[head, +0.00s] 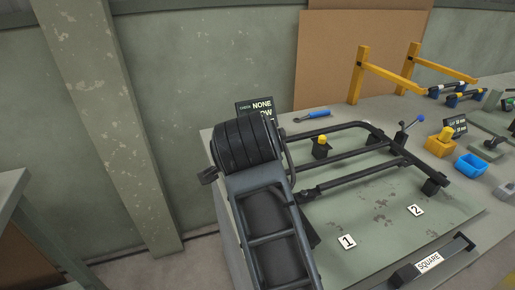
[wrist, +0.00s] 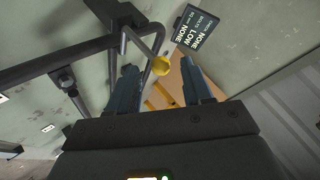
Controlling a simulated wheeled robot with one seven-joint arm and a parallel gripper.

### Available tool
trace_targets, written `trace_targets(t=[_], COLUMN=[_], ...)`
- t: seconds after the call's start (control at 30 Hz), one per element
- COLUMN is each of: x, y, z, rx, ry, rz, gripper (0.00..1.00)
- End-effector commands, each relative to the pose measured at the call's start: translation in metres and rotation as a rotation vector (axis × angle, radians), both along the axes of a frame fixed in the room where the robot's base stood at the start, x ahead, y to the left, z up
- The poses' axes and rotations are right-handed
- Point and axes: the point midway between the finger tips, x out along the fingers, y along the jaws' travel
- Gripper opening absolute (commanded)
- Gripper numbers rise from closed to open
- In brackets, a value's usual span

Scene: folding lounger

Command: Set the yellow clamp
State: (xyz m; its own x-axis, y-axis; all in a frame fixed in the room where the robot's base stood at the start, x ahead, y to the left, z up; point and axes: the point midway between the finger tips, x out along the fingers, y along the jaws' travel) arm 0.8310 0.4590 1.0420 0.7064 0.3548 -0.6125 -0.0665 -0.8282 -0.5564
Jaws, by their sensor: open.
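The yellow clamp (head: 322,148) is a small dark clamp with a yellow knob, at the tubular black lounger frame (head: 349,172) on the bench. In the wrist view its yellow knob (wrist: 161,66) sits at the end of a thin grey lever, in front of a bent black tube. My gripper (wrist: 158,72) is open, with one finger on each side of the knob in the picture. I cannot tell how far the knob is from the fingertips or whether they touch it. My gripper is not clearly visible in the head view.
A blue-knobbed lever (head: 420,119) stands at the frame's right end. A dark sign (head: 256,106), a blue-handled tool (head: 313,114), a yellow rack (head: 385,70) and a blue bin (head: 471,166) are around it. A "SQUARE" fixture (head: 430,262) lies at front.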

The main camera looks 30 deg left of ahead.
Motion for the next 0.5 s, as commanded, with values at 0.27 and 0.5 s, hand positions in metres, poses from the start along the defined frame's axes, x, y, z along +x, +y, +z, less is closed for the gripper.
trace_targets(t=[0.27, 0.5], x=[-0.027, -0.031], y=[-0.012, -0.014], z=[0.022, 0.026], rx=[0.001, 0.000], ry=[0.000, 0.001], rz=[0.002, 0.002], gripper=[0.50, 0.50])
